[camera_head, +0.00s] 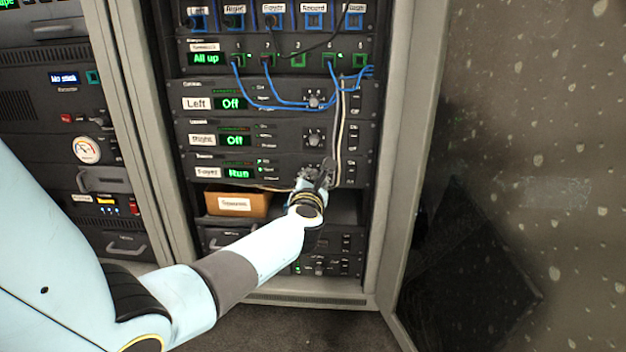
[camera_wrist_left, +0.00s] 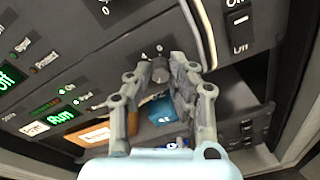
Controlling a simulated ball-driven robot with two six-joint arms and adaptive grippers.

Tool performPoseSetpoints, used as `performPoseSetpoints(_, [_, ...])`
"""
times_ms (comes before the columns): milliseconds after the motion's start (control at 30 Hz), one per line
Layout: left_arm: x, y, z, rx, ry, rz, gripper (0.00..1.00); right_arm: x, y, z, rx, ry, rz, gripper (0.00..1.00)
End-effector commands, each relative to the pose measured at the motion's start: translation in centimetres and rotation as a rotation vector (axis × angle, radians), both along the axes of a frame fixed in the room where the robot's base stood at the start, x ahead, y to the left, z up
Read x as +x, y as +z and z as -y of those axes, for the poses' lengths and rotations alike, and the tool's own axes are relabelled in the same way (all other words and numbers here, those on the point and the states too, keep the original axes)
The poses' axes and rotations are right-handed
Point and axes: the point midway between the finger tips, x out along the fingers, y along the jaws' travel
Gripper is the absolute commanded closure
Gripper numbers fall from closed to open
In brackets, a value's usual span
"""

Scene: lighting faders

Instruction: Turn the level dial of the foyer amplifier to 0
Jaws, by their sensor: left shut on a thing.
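The foyer amplifier (camera_head: 270,174) is the lowest of three similar black units in the open rack. Its label reads Foyer and its green display reads Run; the wrist view also shows the Run display (camera_wrist_left: 62,117). My left gripper (camera_head: 318,178) is at the right part of its front panel and hides its level dial in the head view. In the left wrist view the grey level dial (camera_wrist_left: 160,71) sits between the fingertips of my left gripper (camera_wrist_left: 160,78), which is shut on it. The dial's exact setting is hard to read. My right gripper is not in view.
Blue cables (camera_head: 285,104) and pale cables hang close to the dials. A brown box (camera_head: 237,203) stands on the shelf below. The open rack door (camera_head: 415,130) is on the right.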

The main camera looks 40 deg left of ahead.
Motion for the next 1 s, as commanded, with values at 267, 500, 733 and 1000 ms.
performPoseSetpoints(267, [-0.1,-0.4,0.1,-0.004,-0.002,-0.006,1.0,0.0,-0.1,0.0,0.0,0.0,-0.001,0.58])
performPoseSetpoints(500, [-0.1,-0.2,0.1,-0.002,-0.001,-0.003,0.57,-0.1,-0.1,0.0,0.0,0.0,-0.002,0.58])
performPoseSetpoints(733, [-0.1,-0.1,0.1,0.0,-0.001,-0.002,0.57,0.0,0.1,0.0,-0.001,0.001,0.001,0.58])
performPoseSetpoints(1000, [-3.5,0.0,2.1,-0.003,-0.002,-0.003,0.57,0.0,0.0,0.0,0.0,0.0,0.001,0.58])
